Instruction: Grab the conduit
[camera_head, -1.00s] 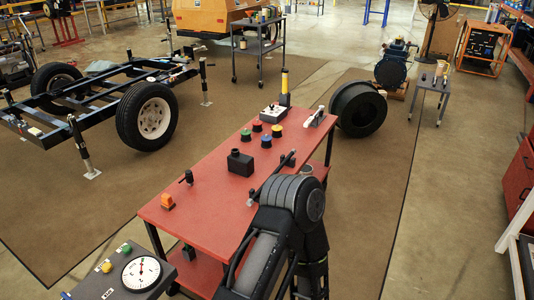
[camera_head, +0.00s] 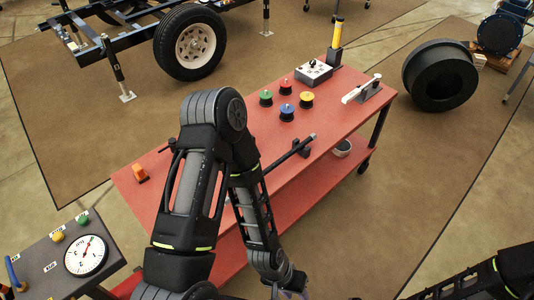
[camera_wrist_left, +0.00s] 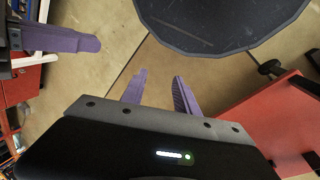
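A thin black rod (camera_head: 290,152), which looks like the conduit, lies slanted on the red table (camera_head: 232,150), resting on a small black block. My left arm stands in front of the table and hides the rod's near end. My left gripper (camera_wrist_left: 160,76) is empty, its two purple fingers apart, in the left wrist view. In the head view, it is low at the bottom edge, mostly cut off, below the tabletop and away from the rod. One purple finger of my right gripper (camera_wrist_left: 75,40) shows at the left of the wrist view; its opening cannot be judged.
Coloured spools (camera_head: 286,112), a grey control box (camera_head: 314,72), a yellow-topped cylinder (camera_head: 336,42) and a white-handled tool (camera_head: 362,89) stand toward the table's far end. An orange piece (camera_head: 141,173) is at the left. A gauge panel (camera_head: 58,252) stands at lower left.

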